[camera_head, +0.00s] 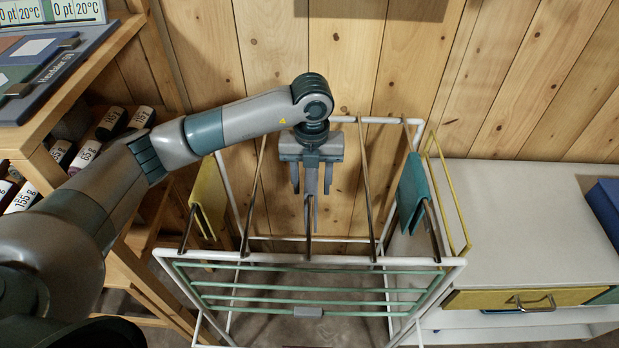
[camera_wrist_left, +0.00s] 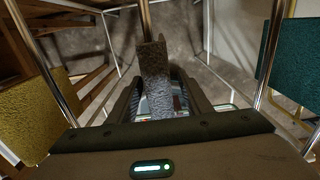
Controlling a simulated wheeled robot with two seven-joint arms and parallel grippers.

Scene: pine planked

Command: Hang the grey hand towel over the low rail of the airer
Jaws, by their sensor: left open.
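The airer (camera_head: 310,262) has a white frame, several metal top rails and green lower rails (camera_head: 310,285) at its front. A narrow grey piece, which looks like the grey hand towel (camera_head: 310,182), shows edge-on at the middle top rail. In the left wrist view the grey towel (camera_wrist_left: 155,88) hangs over that rail, between the fingers. My left gripper (camera_head: 311,186) points down over the rail, open, its fingers on either side of the towel (camera_wrist_left: 155,105). My right gripper is not in view.
A yellow cloth (camera_head: 208,200) hangs on the left rail and a teal cloth (camera_head: 412,192) on the right one. A small grey piece (camera_head: 308,312) sits on the front low green rail. A wooden shelf stands left, a white cabinet (camera_head: 515,215) right.

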